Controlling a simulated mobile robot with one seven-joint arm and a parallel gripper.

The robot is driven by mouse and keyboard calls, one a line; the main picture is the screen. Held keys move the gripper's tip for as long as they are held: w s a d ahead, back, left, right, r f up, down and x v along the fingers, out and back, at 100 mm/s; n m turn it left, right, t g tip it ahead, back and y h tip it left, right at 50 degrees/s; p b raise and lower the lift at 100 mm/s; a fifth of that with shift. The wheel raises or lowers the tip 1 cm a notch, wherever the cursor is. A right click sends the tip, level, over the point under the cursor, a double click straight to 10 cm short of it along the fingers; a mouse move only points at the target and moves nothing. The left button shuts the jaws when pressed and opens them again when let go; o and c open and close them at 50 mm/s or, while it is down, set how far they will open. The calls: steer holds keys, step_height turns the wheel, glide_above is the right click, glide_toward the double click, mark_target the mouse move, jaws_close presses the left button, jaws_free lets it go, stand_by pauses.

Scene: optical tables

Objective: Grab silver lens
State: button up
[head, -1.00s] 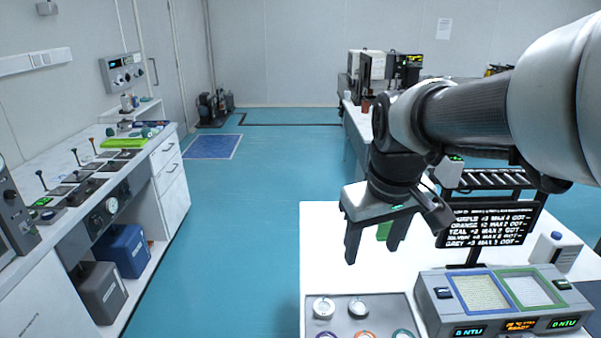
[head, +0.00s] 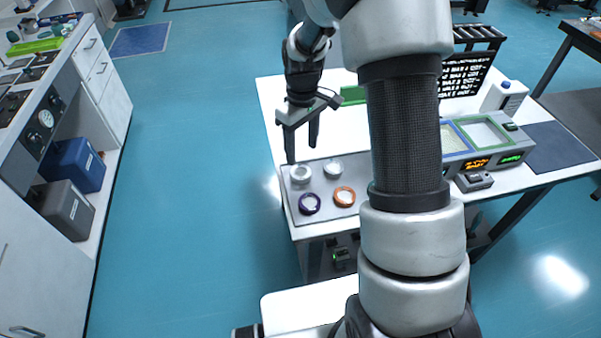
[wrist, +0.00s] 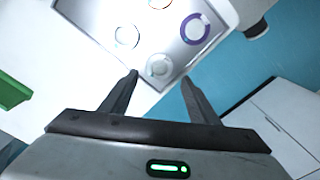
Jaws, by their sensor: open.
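Two pale, silver-grey ringed lenses sit in the back row of a grey tray (head: 325,208): a left one (head: 300,173) and a right one (head: 333,168). I cannot tell for sure which is the silver lens. My gripper (head: 302,152) is open and empty, fingers down, above the tray's back edge near the left pale lens. In the wrist view, that lens (wrist: 158,68) shows between and just beyond the fingertips (wrist: 160,77). The other pale lens (wrist: 127,37) lies farther to the left there.
A purple-ringed lens (head: 309,203) and an orange-ringed lens (head: 344,196) sit in the tray's front row. My arm hides the tray's right part. A green block (head: 353,95) stands behind, and an instrument with lit displays (head: 476,162) stands right.

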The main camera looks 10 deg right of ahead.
mark_target(301, 172)
step_height(301, 172, down, 9)
steer(key=shift+w+r, duration=0.1)
steer(key=c, duration=0.8)
